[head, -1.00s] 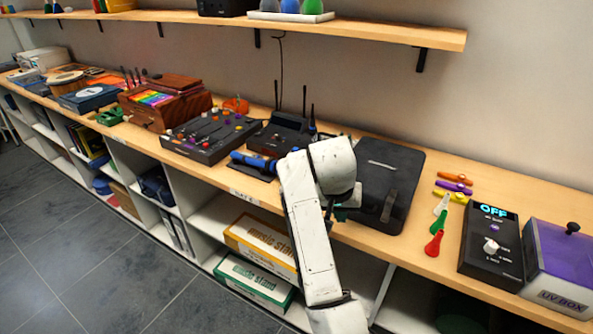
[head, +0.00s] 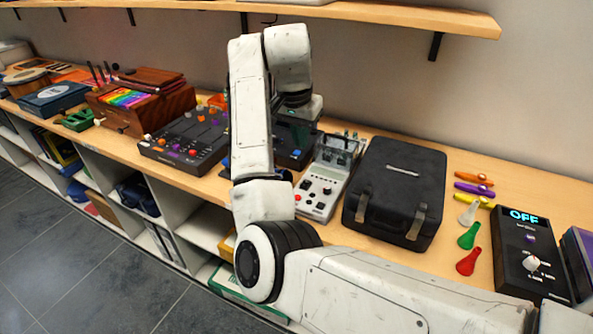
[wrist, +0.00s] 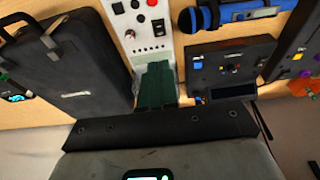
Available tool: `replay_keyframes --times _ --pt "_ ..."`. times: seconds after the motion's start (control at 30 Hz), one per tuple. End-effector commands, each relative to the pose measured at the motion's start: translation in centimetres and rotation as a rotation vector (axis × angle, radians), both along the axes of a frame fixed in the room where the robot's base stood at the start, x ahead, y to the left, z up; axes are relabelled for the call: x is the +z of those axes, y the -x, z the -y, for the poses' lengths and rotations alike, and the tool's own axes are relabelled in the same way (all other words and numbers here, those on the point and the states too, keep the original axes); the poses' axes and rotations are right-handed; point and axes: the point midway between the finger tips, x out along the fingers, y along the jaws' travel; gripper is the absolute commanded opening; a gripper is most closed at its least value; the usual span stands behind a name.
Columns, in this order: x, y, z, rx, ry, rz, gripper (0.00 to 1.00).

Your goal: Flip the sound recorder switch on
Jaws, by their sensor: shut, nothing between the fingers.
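The sound recorder appears to be the pale grey panel device (head: 320,188), between a black device and a black case in the head view. Red and black buttons show on its front part, with a clear-topped section behind. In the wrist view its panel (wrist: 147,30) shows black and red buttons, a small silver part that may be the switch, and a row of small dark slots. My gripper (wrist: 157,80) has green fingers shut together with nothing between them, overlapping the panel's lower end there; contact cannot be told.
The black case (head: 395,190) stands close right of the recorder. A black device (wrist: 232,68) and a blue microphone (wrist: 235,14) lie on its other side. A mixer (head: 185,140) is farther left. A wooden shelf (head: 350,10) runs above the counter.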

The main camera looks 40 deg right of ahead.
Motion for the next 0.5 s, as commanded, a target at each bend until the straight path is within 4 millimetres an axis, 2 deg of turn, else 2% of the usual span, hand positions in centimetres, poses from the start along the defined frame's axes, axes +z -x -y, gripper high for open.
replay_keyframes --times 0.3,0.5 --pt "-0.3 0.0 0.1 0.000 0.000 -0.001 0.00" --pt "-2.5 0.0 0.6 -0.001 0.003 -0.004 0.00"
